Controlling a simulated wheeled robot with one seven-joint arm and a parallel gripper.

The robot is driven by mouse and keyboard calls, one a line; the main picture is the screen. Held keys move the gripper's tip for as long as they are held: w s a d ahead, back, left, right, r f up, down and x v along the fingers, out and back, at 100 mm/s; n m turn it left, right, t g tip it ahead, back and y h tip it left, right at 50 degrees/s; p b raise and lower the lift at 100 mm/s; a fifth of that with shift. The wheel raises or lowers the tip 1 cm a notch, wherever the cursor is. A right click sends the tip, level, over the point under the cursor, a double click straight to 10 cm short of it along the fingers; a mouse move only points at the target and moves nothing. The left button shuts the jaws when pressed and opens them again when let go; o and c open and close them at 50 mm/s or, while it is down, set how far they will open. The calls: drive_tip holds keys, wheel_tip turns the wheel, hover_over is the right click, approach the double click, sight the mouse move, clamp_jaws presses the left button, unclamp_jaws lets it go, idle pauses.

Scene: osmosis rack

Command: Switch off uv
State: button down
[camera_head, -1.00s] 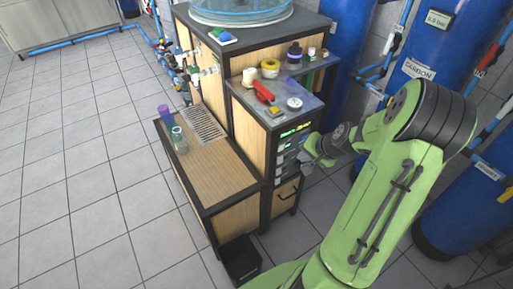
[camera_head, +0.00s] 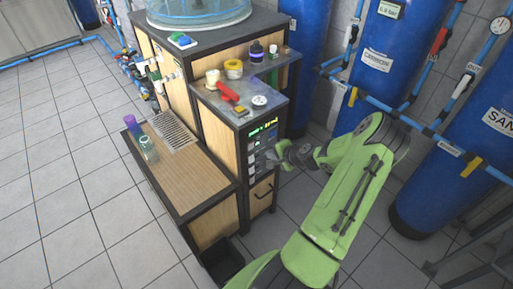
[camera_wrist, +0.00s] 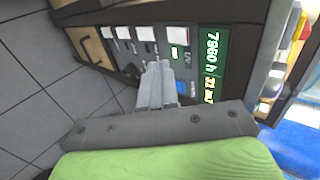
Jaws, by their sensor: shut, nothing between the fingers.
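The control panel (camera_head: 257,150) is on the front of the wooden cabinet and has a lit green and yellow readout (camera_wrist: 211,62). In the wrist view a UV label (camera_wrist: 188,64) sits on the dark panel near a small green light (camera_wrist: 174,53) and a white rectangular piece (camera_wrist: 178,35). A blue element (camera_wrist: 181,87) shows beside my fingers, partly hidden. My gripper (camera_wrist: 159,69) is shut and empty, its tips over the panel close to the UV label. I cannot tell if they touch it. My gripper also shows in the head view (camera_head: 268,155).
More white panel pieces (camera_wrist: 124,32) sit in a row beside the UV area. Above the panel, a shelf (camera_head: 222,109) holds a red tool (camera_head: 228,92) and bottles. Blue tanks (camera_head: 369,65) and pipes stand at right. Tiled floor (camera_head: 60,170) is open at left.

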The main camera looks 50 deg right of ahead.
sight(251, 142)
drive_tip(key=x, duration=0.2)
drive_tip(key=r+x, duration=0.1)
drive_tip(key=x, duration=0.2)
drive_tip(key=w+b+x, duration=0.1)
drive_tip(key=x, duration=0.2)
drive_tip(key=shift+w+d+r, duration=0.1)
drive_tip(key=shift+r, duration=0.15)
drive_tip(key=shift+w+d+r, duration=0.1)
drive_tip(key=shift+w, duration=0.45)
drive_tip(key=shift+w+r, duration=0.15)
drive_tip(key=shift+w, duration=0.2)
drive_tip(key=shift+r, duration=0.1)
drive_tip(key=shift+r+p, duration=0.55)
drive_tip(key=shift+r, duration=0.2)
